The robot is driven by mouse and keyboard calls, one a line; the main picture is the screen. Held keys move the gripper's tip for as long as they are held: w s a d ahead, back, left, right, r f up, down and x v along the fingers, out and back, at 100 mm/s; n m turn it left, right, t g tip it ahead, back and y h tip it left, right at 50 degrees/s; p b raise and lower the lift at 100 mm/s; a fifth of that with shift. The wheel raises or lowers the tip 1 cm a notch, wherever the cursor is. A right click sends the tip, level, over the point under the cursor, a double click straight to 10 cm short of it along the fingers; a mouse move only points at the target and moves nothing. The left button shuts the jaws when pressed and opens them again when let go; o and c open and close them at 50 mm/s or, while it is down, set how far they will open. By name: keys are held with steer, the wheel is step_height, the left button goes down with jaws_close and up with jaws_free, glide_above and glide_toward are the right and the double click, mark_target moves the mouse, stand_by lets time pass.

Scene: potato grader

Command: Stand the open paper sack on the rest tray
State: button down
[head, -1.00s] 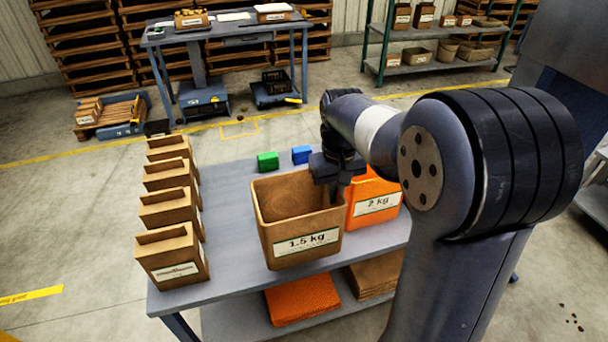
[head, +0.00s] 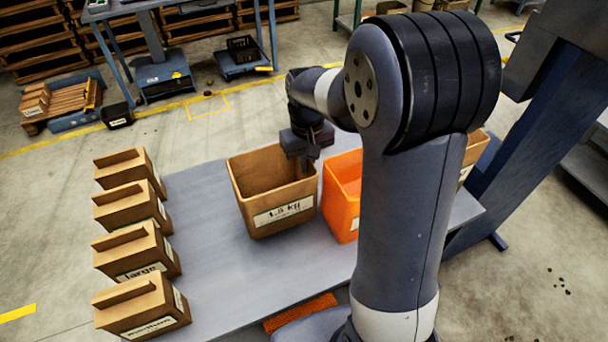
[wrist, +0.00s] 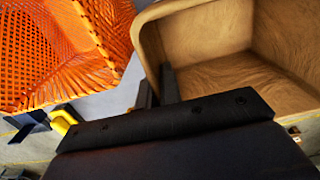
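The open paper sack (head: 283,212) is tan with a "1.5 kg" label and stands roughly upright at the table's far side in the head view. Its open mouth faces up and it looks empty. My gripper (head: 306,165) is at its right rim. In the wrist view, the fingers of my gripper (wrist: 157,90) straddle the sack's wall (wrist: 150,45), one inside and one outside, closed on it. I cannot tell whether the sack's base touches the table. I cannot make out the rest tray; my arm hides part of the right side.
An orange mesh bag (head: 340,205) stands close to the right of the sack, and shows in the wrist view (wrist: 50,60). Several small cardboard boxes (head: 135,260) line the left of the grey table (head: 225,275). A blue post (head: 520,170) rises at right. The table's middle front is clear.

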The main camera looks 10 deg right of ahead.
mark_target(307, 176)
steer(key=shift+f, duration=2.25)
steer(key=shift+f, duration=0.15)
steer(key=c, duration=1.6)
jaws_free()
